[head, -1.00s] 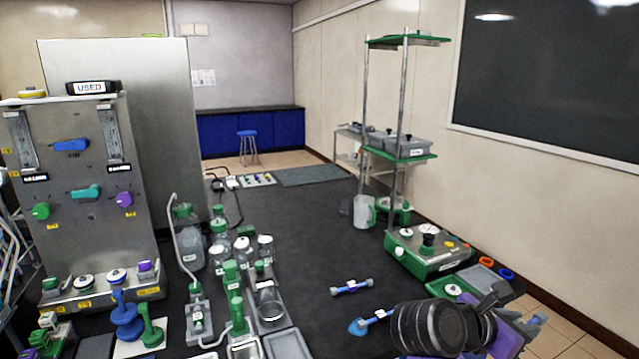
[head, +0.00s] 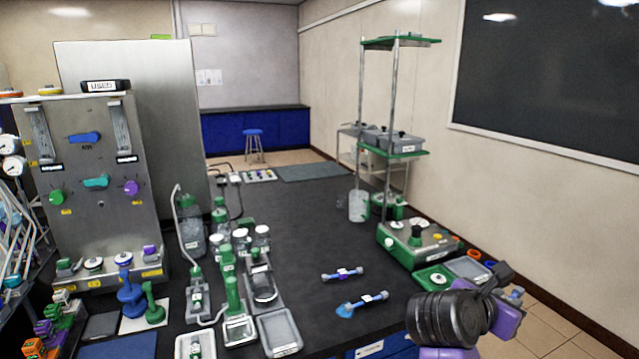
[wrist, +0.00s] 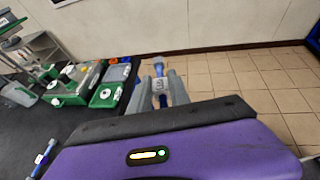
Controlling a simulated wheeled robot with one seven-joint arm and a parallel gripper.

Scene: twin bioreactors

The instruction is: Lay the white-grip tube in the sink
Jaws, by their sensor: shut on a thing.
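My gripper (wrist: 163,92) is shut on a tube (wrist: 160,86) with a pale, white-looking middle and blue parts. In the wrist view the tube stands roughly upright in the picture between the two grey fingers, with the tiled floor behind it. In the head view my gripper (head: 506,290) is at the right, beyond my dark wrist, and the tube is mostly hidden there. I cannot make out a sink in either view.
Two blue-ended tubes, one nearer the back (head: 342,273) and one nearer the front (head: 364,304), lie on the dark bench. A green-and-steel device (head: 415,247) and a grey tray (head: 468,267) stand right. Bottles and stands crowd the left.

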